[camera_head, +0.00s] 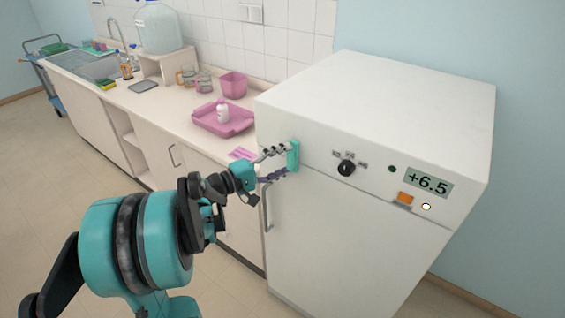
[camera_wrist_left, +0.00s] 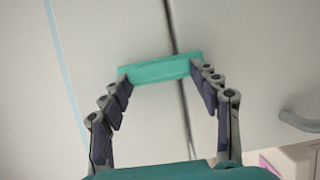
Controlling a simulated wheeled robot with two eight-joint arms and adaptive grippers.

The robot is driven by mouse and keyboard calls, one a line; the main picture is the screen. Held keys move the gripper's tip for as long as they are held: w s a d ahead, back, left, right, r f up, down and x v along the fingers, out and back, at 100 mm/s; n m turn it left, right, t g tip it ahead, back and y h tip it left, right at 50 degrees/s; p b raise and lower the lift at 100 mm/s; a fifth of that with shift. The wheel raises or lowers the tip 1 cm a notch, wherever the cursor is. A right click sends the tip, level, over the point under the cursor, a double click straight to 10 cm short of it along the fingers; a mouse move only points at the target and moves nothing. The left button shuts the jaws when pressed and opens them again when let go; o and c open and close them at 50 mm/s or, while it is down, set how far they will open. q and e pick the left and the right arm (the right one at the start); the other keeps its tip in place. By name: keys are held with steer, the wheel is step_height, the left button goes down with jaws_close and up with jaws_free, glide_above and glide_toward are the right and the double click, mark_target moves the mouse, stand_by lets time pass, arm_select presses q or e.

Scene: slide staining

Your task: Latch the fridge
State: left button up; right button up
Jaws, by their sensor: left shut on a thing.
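The white fridge (camera_head: 340,235) stands at the right of the head view, with its door closed as far as I can see. A teal latch (camera_head: 293,156) sits at the upper left of its front. In the left wrist view the latch (camera_wrist_left: 160,69) lies across the dark seam between the door and the panel above, nearly square to it. My left gripper (camera_head: 284,164) is shut on the latch, one finger at each end in the left wrist view (camera_wrist_left: 160,82). My right gripper is in neither view.
The fridge panel has a black knob (camera_head: 346,168), an orange switch (camera_head: 405,198) and a "+6.5" display (camera_head: 428,184). A grey door handle (camera_head: 267,207) is below the latch. The counter to the left holds a pink tray (camera_head: 238,126) with a white bottle (camera_head: 222,112).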

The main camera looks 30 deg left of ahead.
arm_select(q)
steer(key=shift+r, duration=0.1)
stand_by(0.3)
steer(key=o, duration=1)
steer(key=shift+o, duration=0.8)
steer(key=shift+w, duration=0.2)
steer(key=shift+s, duration=0.1)
steer(key=v, duration=1.2)
